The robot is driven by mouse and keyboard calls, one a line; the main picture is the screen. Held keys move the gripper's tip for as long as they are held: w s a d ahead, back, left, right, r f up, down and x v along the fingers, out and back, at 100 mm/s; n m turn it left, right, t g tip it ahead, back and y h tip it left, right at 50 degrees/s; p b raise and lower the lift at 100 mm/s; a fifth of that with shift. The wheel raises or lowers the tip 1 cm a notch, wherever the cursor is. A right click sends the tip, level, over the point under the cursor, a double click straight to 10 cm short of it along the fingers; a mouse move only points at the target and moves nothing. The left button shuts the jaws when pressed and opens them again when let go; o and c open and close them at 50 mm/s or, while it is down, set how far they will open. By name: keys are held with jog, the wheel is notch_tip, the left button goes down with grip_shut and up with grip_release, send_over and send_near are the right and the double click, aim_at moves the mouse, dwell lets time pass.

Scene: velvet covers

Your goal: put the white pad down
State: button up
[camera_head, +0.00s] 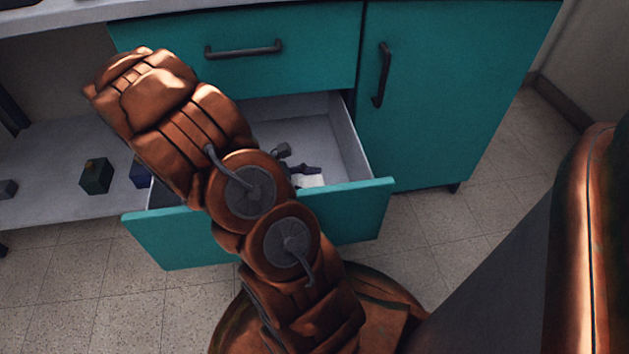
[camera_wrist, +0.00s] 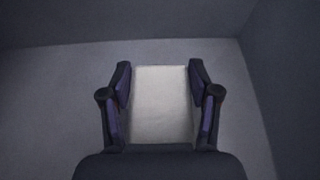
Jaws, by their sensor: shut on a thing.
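The white pad (camera_wrist: 162,105) is a pale flat rectangle between the two fingers of my gripper (camera_wrist: 160,85) in the wrist view. The fingers are shut on its left and right sides. In the head view, the pad (camera_head: 311,181) shows as a small white patch inside the open teal drawer (camera_head: 262,229), and part of my gripper (camera_head: 300,168) shows beside it. My arm hides much of the drawer's inside. The wrist view shows the drawer's grey floor and walls around the pad. I cannot tell whether the pad touches the floor.
A closed teal drawer (camera_head: 285,50) is above the open one, and a closed cabinet door (camera_head: 450,90) is to the right. A dark green cube (camera_head: 97,176), a blue block (camera_head: 140,175) and a grey block (camera_head: 8,189) are on the low shelf (camera_head: 60,205) at left.

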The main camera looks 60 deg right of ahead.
jog(key=shift+f, duration=0.5)
jog(key=o, duration=1)
jog(key=shift+c, duration=0.2)
jog(key=shift+r, duration=0.1)
jog(key=shift+r, duration=0.4)
jog(key=p+v, duration=0.3)
jog(key=v, duration=0.3)
jog(key=shift+w+r, duration=0.1)
jog(key=shift+r, duration=0.15)
jog(key=shift+w+a+r+p, duration=0.15)
jog(key=shift+w+a+p, duration=0.15)
jog(key=shift+w+a, duration=0.15)
